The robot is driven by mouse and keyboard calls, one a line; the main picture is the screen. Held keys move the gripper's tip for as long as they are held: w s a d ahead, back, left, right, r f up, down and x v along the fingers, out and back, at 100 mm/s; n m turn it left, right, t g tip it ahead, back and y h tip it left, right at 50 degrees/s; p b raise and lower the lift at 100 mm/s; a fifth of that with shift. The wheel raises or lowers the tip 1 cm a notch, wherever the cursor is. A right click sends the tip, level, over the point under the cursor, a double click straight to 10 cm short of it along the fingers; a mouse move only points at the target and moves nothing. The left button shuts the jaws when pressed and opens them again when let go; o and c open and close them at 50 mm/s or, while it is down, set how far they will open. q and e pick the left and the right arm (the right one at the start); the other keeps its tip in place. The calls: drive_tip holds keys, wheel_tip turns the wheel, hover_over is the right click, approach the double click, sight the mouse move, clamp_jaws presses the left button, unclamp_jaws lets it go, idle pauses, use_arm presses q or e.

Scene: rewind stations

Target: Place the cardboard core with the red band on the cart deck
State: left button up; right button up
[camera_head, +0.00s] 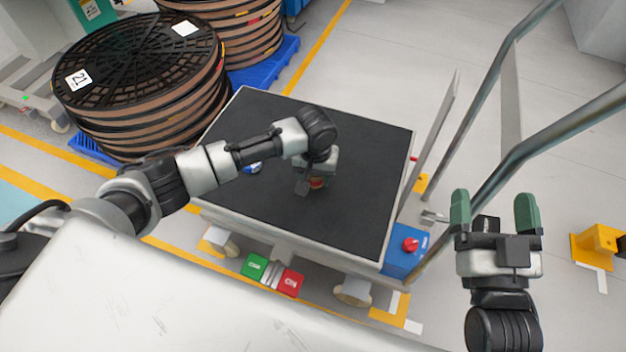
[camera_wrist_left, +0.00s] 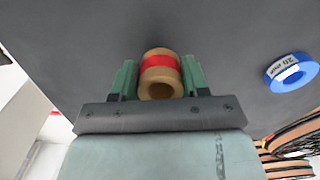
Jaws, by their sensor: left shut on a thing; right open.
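The cardboard core with the red band (camera_wrist_left: 160,72) is between the green fingers of my left gripper (camera_wrist_left: 159,80), which is shut on it. In the head view a bit of the core (camera_head: 317,183) shows under my left gripper (camera_head: 312,184), over the middle of the black cart deck (camera_head: 353,210). The deck also fills the background of the left wrist view (camera_wrist_left: 60,30). I cannot tell whether the core touches the deck. My right gripper (camera_head: 495,212) is open and empty, to the right of the cart.
A blue tape roll (camera_wrist_left: 291,72) lies on the deck, partly hidden by my arm in the head view (camera_head: 252,168). Stacked reels (camera_head: 140,85) stand on a blue pallet at the left. Metal handle rails (camera_head: 540,150) rise at the cart's right. The deck's right half is clear.

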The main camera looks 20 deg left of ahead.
use_arm(q)
drive_tip(key=shift+f+b, duration=0.65)
drive_tip(key=shift+b, duration=0.05)
use_arm(e)
drive_tip(key=s+r+t, duration=0.1)
drive_tip(key=r+t+y, duration=0.1)
drive_tip(key=r+t, duration=0.1)
drive_tip(key=s+r+t+y, duration=0.1)
drive_tip(key=t, duration=0.1)
drive_tip(key=shift+s+a+r, duration=0.35)
drive_tip(key=shift+r, duration=0.05)
use_arm(q)
drive_tip(key=shift+f, duration=0.1)
drive_tip(key=o, duration=0.9)
use_arm(e)
drive_tip(key=shift+w+f, duration=0.15)
